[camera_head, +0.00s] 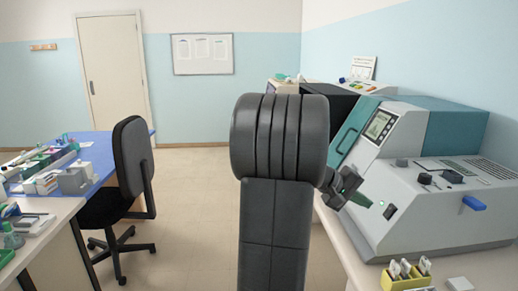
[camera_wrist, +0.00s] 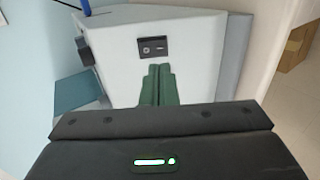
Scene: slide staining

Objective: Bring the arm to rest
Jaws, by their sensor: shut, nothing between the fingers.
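My gripper (camera_head: 358,199) shows in the head view to the right of my dark arm, in front of the grey and teal staining machine (camera_head: 440,215). In the wrist view its two green fingers (camera_wrist: 158,82) lie side by side, closed, with nothing between them. They point toward the machine's pale front face (camera_wrist: 195,50), near a small dark switch panel (camera_wrist: 153,47). I cannot tell the exact gap to the machine. My arm is raised and folded in the middle of the head view, and hides part of the floor and bench behind it.
A yellow rack (camera_head: 405,279) with slides stands on the right bench's near edge. A blue-topped table (camera_head: 90,160) with lab items and a black office chair (camera_head: 125,185) are on the left. Floor (camera_head: 190,200) is clear between chair and arm. A door (camera_head: 112,70) is at the back.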

